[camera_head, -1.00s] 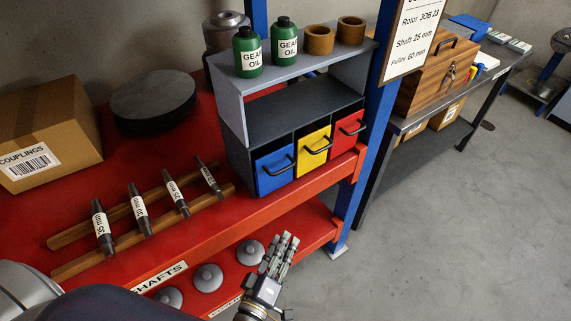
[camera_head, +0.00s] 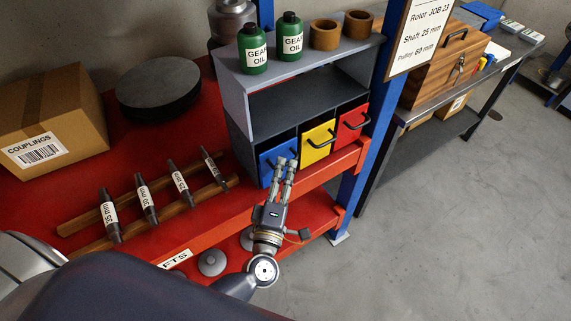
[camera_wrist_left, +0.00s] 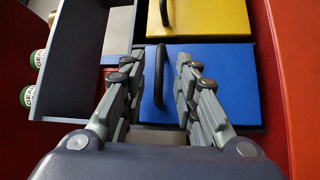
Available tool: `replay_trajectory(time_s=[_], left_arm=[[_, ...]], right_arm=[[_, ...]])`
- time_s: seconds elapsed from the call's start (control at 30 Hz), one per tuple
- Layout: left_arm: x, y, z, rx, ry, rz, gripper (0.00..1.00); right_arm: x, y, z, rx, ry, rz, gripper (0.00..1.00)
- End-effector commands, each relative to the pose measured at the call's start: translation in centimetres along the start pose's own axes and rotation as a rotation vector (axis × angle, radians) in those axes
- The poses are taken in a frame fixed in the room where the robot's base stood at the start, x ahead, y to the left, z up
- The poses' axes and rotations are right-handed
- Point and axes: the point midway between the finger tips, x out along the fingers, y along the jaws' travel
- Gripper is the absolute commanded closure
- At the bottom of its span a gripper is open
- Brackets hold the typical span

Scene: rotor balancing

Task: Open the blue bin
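The blue bin (camera_head: 266,170) is the leftmost of three bins in the lower row of the grey shelf unit (camera_head: 238,128). Its front looks level with the yellow bin beside it. My left gripper (camera_head: 285,163) is in front of it and covers part of its face and handle. In the left wrist view, the open fingers (camera_wrist_left: 157,64) stand on either side of the black handle (camera_wrist_left: 159,78), in front of the blue face (camera_wrist_left: 235,85). A gap shows between the fingers and the handle. My right gripper is not in view.
The yellow bin (camera_head: 319,146) and red bin (camera_head: 352,125) sit to the right. Green oil bottles (camera_head: 253,52) stand on the unit. Labelled shafts (camera_head: 146,201) lie on a rack to the left. A blue post (camera_head: 357,190) stands right of the bins.

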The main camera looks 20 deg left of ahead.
Motion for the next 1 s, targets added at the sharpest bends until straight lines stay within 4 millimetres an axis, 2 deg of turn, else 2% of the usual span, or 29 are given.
replay_trajectory(time_s=[0.17,0.43,0.47,0.57,1.0], left_arm=[[1.19,0.06,0.02,0.000,-0.001,0.001,0.72],[1.29,-0.03,0.02,0.000,-0.001,0.000,0.72],[1.29,-0.03,0.02,0.000,-0.001,0.000,0.76],[1.27,-0.03,0.02,0.000,-0.001,0.000,0.99],[1.06,-0.30,0.19,0.011,0.000,0.010,1.00]], right_arm=[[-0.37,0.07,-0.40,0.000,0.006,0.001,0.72],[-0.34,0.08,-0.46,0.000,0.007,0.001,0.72],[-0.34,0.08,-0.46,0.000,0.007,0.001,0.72],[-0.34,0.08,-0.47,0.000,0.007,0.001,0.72],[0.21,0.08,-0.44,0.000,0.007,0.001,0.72]])
